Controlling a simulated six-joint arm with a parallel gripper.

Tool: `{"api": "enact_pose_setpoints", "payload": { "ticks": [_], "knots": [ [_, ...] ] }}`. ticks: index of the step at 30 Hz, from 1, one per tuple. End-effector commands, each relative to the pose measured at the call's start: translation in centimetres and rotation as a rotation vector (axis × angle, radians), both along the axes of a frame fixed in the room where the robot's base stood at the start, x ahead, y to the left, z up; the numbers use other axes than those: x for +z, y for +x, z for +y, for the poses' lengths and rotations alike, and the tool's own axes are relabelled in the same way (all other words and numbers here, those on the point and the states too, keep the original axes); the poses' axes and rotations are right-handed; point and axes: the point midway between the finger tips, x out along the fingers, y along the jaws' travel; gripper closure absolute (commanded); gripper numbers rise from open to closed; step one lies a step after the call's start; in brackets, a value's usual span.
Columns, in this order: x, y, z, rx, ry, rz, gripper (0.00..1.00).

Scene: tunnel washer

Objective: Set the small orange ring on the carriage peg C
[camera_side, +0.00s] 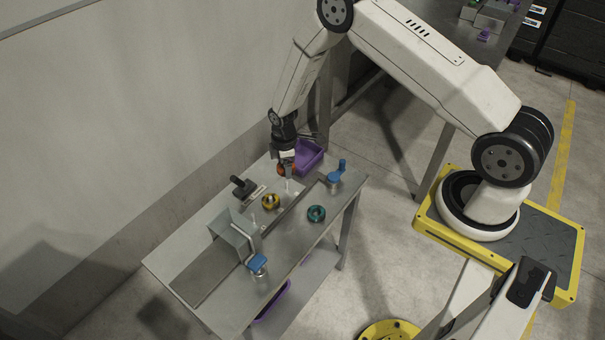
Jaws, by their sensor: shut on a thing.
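My gripper (285,162) points down over the far end of the metal table (215,320). It is shut on the small orange ring (283,171), which is partly covered by the fingers. A thin pale peg (289,186) stands just below the held ring in the picture; I cannot tell the exact gap between them. Another thin upright (254,220) stands beside the grey tunnel housing (234,236). I cannot read any letter that marks peg C.
A yellow ring (270,202) and a teal ring (316,214) lie on the table. A purple bin (309,156) stands behind the gripper. Blue-topped fixtures stand at right (335,177) and front (258,266). A black handle (240,186) rises at left.

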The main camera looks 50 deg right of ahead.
Motion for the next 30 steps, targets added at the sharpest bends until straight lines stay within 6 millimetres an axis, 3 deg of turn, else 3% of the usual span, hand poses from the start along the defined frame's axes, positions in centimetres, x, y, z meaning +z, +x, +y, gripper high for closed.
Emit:
{"api": "enact_pose_setpoints", "payload": {
  "ticks": [15,30],
  "knots": [
    [-3.4,0.0,0.0,0.0,0.0,0.0,0.8],
    [-4.4,0.0,0.0,0.0,-0.001,-0.001,0.8]
  ]
}}
